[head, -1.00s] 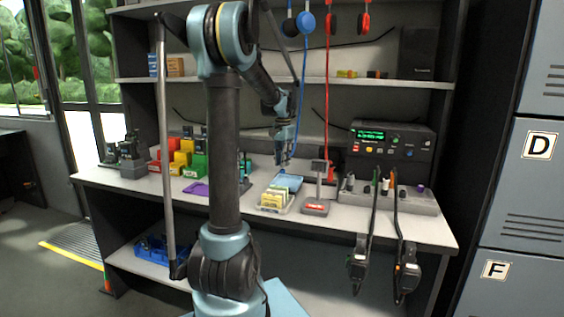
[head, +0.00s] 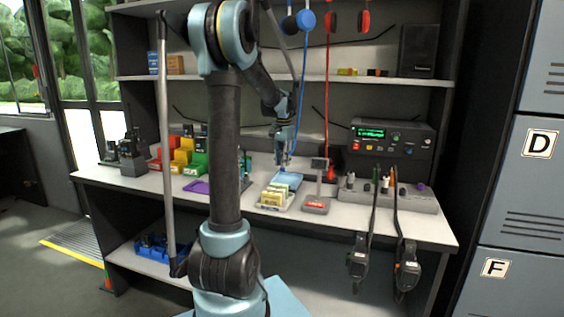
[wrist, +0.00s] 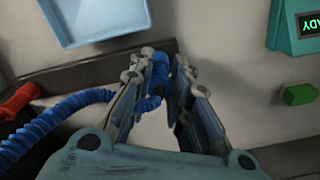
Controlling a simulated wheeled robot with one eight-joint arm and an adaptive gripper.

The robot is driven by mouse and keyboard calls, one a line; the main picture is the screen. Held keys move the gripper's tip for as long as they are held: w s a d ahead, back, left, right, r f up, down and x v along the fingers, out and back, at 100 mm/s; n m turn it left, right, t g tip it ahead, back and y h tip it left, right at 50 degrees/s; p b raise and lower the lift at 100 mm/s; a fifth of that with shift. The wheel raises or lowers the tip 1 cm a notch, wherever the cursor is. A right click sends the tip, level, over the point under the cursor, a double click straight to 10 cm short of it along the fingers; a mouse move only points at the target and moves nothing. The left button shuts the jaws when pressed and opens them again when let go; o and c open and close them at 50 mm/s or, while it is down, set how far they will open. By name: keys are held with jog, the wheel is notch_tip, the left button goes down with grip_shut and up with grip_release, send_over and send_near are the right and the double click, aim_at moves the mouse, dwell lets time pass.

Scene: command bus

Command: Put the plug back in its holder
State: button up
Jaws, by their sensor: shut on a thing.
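My gripper (head: 284,160) is low over the bench, beside the blue tray. In the wrist view its two fingers (wrist: 178,85) are shut on a blue plug (wrist: 157,75). A coiled blue cable (wrist: 60,115) runs from the plug to the left. In the head view the blue cable (head: 304,75) hangs down from a blue headset (head: 305,20) to the gripper, where the plug is too small to make out. A grey block with several sockets and knobs (head: 425,203) stands in front of the radio. I cannot tell which place is the plug's holder.
The blue tray (wrist: 100,15) lies just ahead of the fingers. A small stand (head: 316,205), a card box (head: 268,204) and the radio (head: 400,138) are close by. A red plug (wrist: 15,103) hangs to the left in the wrist view. Two handsets (head: 405,268) hang over the bench's front edge.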

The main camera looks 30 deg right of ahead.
jog(key=shift+f, duration=0.55)
dwell(0.4)
jog(key=o, duration=0.9)
jog(key=shift+o, duration=0.2)
jog(key=shift+r, duration=0.1)
jog(key=shift+r, duration=4)
jog(key=shift+d, duration=0.1)
